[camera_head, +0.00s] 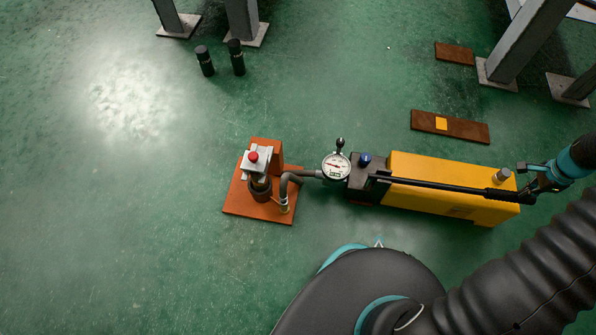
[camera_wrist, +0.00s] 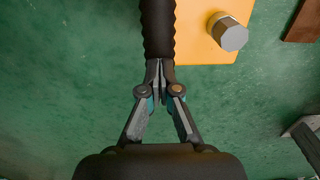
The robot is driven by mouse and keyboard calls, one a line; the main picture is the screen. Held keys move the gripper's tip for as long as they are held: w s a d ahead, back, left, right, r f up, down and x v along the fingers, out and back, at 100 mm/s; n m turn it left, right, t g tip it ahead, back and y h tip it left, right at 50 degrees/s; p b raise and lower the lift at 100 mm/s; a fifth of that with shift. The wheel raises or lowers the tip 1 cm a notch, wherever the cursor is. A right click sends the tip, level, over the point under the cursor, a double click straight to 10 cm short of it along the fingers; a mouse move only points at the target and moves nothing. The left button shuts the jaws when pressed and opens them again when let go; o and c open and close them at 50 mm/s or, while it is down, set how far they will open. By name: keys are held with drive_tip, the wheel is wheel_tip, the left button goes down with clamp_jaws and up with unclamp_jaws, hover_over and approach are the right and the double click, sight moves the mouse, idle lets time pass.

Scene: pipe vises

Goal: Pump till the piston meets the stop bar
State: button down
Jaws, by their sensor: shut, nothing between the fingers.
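The yellow hand pump (camera_head: 440,172) lies on the floor with its long black handle (camera_head: 450,187) along its top, the ribbed grip toward my arm. My gripper (camera_head: 530,184) is at the grip's end. In the wrist view my gripper (camera_wrist: 157,78) is shut, its fingertips meeting at the end of the black grip (camera_wrist: 158,30); the grip is not between them. The dark cylinder (camera_head: 260,190) stands on the orange base plate (camera_head: 240,205). A grey bar with a red knob (camera_head: 253,157) sits above it. The gap between piston and bar cannot be made out.
A round gauge (camera_head: 336,166) and hose (camera_head: 292,178) join pump and cylinder; its reading is too small. A blue knob (camera_head: 365,159) and silver cap (camera_head: 502,175) stand on the pump. A brown plate (camera_head: 465,128) lies behind.

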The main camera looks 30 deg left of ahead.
drive_tip(key=shift+s+a+r+p, duration=0.15)
drive_tip(key=shift+r+p, duration=0.5)
drive_tip(key=shift+r, duration=0.7)
drive_tip(key=shift+w+a+r+p, duration=0.15)
drive_tip(key=shift+r+p, duration=0.5)
drive_tip(key=shift+r, duration=0.7)
wheel_tip(320, 180, up, 7)
drive_tip(key=s+a+p, duration=0.1)
drive_tip(key=a+p, duration=0.1)
drive_tip(key=p, duration=0.2)
wheel_tip(320, 180, up, 5)
drive_tip(key=p, duration=0.3)
drive_tip(key=shift+n, duration=0.3)
